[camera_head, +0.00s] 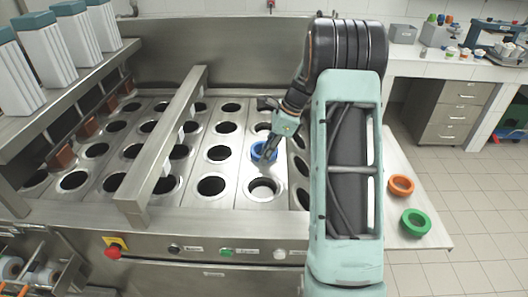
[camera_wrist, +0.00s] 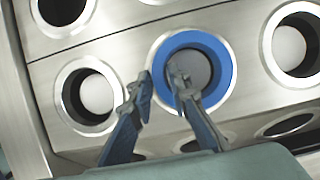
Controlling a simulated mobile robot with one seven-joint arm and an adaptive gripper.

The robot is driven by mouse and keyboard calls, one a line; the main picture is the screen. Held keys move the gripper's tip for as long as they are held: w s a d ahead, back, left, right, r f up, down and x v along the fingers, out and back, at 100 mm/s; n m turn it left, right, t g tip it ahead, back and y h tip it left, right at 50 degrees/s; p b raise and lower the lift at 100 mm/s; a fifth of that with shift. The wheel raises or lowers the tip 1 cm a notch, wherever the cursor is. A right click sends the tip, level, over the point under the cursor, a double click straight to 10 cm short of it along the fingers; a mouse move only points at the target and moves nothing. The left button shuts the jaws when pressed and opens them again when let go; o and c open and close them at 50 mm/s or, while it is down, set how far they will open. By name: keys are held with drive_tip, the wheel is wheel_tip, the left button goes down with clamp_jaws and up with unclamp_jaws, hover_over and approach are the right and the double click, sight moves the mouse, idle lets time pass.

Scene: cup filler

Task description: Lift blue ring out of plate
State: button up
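The blue ring (camera_head: 262,150) sits in one of the round holes of the steel plate (camera_head: 238,133). In the wrist view the blue ring (camera_wrist: 222,54) lines the hole's edge. My gripper (camera_head: 268,157) is over the ring, coming from above. In the wrist view my gripper (camera_wrist: 158,82) has its two fingers apart. One fingertip is over the ring's opening and the other is outside its left side, so the ring's left wall lies between them. I cannot tell how deep the fingertips are or whether they touch the ring.
Empty holes surround the ring. A raised steel bar (camera_head: 165,140) crosses the plate to the left. An orange ring (camera_head: 401,184) and a green ring (camera_head: 416,222) lie on the white side table (camera_head: 400,150) at right. A red button (camera_head: 112,253) is on the front panel.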

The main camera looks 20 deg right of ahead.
clamp_jaws()
idle(0.3)
